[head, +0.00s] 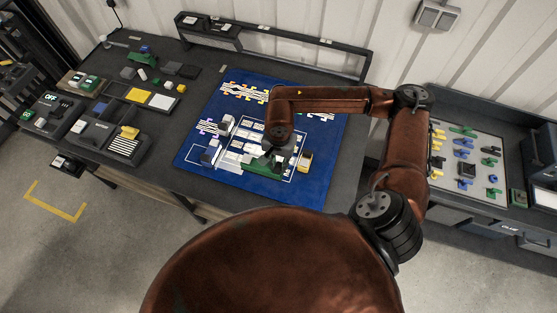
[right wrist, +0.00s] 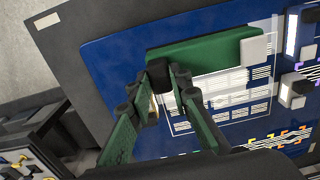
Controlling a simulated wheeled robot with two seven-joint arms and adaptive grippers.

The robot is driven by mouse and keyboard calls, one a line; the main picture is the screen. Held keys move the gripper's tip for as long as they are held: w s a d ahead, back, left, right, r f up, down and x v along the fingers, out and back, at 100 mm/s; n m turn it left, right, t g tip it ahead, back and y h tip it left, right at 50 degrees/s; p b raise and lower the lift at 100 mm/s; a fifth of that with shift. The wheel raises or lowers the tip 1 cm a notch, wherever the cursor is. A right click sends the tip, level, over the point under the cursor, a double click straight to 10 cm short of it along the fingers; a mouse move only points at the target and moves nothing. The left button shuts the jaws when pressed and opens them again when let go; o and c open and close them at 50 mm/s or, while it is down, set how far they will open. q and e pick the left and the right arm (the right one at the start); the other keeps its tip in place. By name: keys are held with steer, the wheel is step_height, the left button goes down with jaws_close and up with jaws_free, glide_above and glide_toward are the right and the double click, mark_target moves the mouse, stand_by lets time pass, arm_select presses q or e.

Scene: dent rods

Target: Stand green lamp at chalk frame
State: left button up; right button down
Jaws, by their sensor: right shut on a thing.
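A long green block with a black knob, which I take for the green lamp (right wrist: 208,48), lies over the blue mat in the right wrist view. In the head view its green body (head: 262,163) shows partly below my wrist. My right gripper (right wrist: 165,86) is shut on its black knob. The chalk frame, a thin white outline on the mat, shows in the head view (head: 283,179) and in the right wrist view (right wrist: 182,133). The lamp is over the frame's near part; I cannot tell whether it touches the mat. My left gripper is not in view.
The blue mat (head: 325,185) carries white printed blocks and coloured markings. Trays and devices (head: 110,138) fill the table's left. A parts board (head: 465,160) lies at right.

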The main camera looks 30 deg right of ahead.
steer(key=shift+f, duration=0.65)
steer(key=shift+f+b, duration=0.55)
steer(key=shift+f, duration=0.3)
steer(key=shift+f+b, duration=0.3)
steer(key=shift+f, duration=0.45)
steer(key=shift+f+b, duration=0.3)
steer(key=shift+f, duration=0.45)
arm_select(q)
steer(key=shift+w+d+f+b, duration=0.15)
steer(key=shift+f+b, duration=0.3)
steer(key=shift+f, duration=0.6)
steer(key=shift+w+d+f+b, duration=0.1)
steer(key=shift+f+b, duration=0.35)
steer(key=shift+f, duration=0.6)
arm_select(e)
steer(key=shift+f, duration=2.45)
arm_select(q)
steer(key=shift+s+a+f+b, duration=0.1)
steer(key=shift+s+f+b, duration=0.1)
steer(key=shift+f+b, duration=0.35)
arm_select(e)
steer(key=shift+f, duration=0.45)
steer(key=c, duration=1.7)
jaws_free()
